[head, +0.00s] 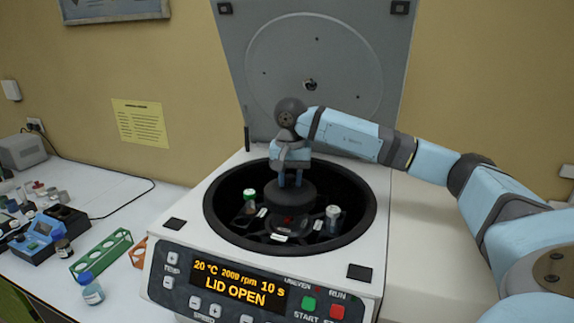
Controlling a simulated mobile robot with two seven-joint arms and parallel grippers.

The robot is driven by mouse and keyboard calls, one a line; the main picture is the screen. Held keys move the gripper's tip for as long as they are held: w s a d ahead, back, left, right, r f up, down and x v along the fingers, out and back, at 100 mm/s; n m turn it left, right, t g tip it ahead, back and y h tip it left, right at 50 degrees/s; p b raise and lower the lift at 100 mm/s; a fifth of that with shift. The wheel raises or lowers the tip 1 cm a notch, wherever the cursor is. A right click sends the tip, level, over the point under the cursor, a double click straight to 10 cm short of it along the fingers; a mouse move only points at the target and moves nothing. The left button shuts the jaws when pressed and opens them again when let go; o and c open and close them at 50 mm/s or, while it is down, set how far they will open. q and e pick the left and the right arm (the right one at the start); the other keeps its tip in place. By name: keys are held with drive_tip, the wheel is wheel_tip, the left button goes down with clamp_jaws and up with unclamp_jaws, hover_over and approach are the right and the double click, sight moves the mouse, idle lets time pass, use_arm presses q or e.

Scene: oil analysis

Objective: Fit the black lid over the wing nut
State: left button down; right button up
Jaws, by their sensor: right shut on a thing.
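My right gripper (290,180) comes in from the right and points down over the open centrifuge bowl. It is shut on the black lid (290,195), a dark round piece held over the back-middle part of the rotor. The rotor (282,238) sits in the bowl. A green-capped tube (249,200) stands in its left side and a pale-capped tube (333,217) in its right side. I cannot make out the wing nut clearly; the lid and dark rotor may hide it. My left gripper is not in view.
The centrifuge's hinged cover (322,70) stands open behind the bowl. Its front display (235,286) reads LID OPEN. On the left bench are a green rack (103,252), a blue-capped bottle (90,290) and a blue device (40,238). The right bench is bare.

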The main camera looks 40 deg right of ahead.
drive_tip(key=shift+w+a+f, duration=0.1)
drive_tip(key=shift+w+f, duration=0.05)
drive_tip(key=shift+f, duration=0.15)
drive_tip(key=shift+f+b, duration=0.5)
drive_tip(key=shift+f, duration=0.2)
drive_tip(key=shift+f+b, duration=1.4)
drive_tip(key=shift+f, duration=1)
drive_tip(key=shift+f+b, duration=0.15)
drive_tip(key=shift+b, duration=0.3)
drive_tip(key=o, duration=1.6)
drive_tip(key=shift+c, duration=0.2)
